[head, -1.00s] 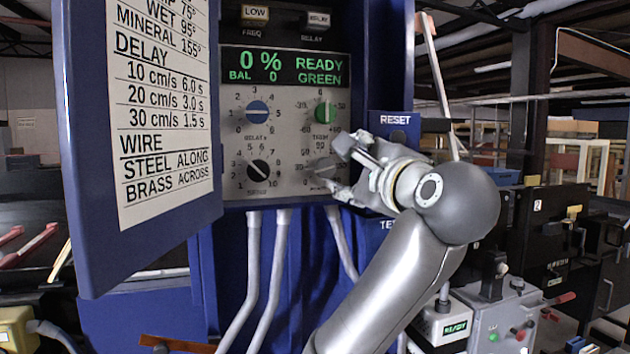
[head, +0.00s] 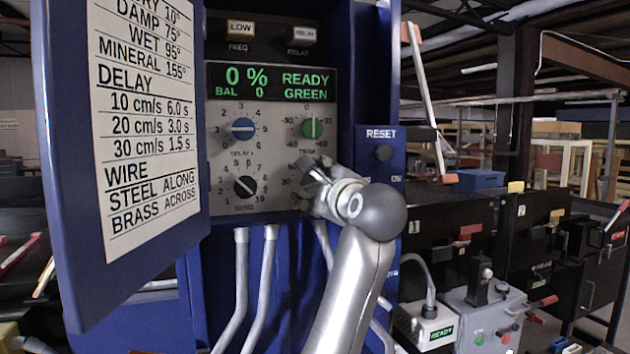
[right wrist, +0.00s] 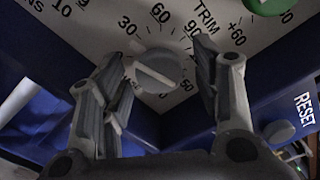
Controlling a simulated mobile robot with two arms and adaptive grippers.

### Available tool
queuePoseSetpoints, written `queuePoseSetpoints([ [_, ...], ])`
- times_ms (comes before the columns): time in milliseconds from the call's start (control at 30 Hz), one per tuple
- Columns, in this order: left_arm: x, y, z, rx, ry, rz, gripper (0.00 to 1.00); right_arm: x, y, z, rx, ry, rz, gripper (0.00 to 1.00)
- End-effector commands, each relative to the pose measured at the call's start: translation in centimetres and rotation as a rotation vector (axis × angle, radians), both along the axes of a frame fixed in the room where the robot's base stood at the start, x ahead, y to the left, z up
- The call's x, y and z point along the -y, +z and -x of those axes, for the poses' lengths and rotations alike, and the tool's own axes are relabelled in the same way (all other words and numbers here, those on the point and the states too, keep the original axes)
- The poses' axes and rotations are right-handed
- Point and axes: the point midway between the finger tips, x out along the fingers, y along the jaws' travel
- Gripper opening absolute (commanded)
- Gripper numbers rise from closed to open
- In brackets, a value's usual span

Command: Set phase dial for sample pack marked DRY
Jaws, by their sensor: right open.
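The grey phase dial (right wrist: 157,70) sits on the panel with printed numbers around it, among them 30, 60 and 90. My right gripper (right wrist: 160,82) is open, with one finger on each side of the dial and gaps between. In the head view my right gripper (head: 314,178) is at the panel's lower right and hides most of the dial. The chart (head: 150,110) on the open door is cut at the top; its first line reads RY 10°. The display (head: 272,82) reads 0 %, BAL 0, READY, GREEN. My left gripper is not in view.
A green-marked trim dial (head: 312,128) is just above my gripper. A blue dial (head: 243,128) and a black dial (head: 245,187) are to the left. The RESET button (head: 383,152) is close on the right. The open door (head: 60,200) stands at left.

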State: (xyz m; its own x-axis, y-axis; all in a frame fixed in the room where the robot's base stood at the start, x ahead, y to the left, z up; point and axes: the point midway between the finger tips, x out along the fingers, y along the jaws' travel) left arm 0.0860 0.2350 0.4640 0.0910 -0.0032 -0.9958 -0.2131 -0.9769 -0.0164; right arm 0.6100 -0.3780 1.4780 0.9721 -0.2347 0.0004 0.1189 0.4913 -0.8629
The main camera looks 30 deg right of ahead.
Motion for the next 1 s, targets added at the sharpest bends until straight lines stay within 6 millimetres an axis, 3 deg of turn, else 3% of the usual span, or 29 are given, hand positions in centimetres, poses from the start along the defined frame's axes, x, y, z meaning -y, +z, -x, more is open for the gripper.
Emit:
queuePoseSetpoints([
  [233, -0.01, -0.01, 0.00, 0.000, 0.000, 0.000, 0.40, 0.01, -0.04, -0.08, 0.000, 0.000, 0.000, 0.58],
  [600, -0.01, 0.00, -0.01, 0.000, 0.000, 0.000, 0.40, -0.01, -0.02, -0.05, -0.001, 0.001, 0.000, 0.12],
  [1000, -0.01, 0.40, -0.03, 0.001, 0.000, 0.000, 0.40, -0.04, 0.04, -0.08, -0.054, 0.002, 0.217, 0.12],
])
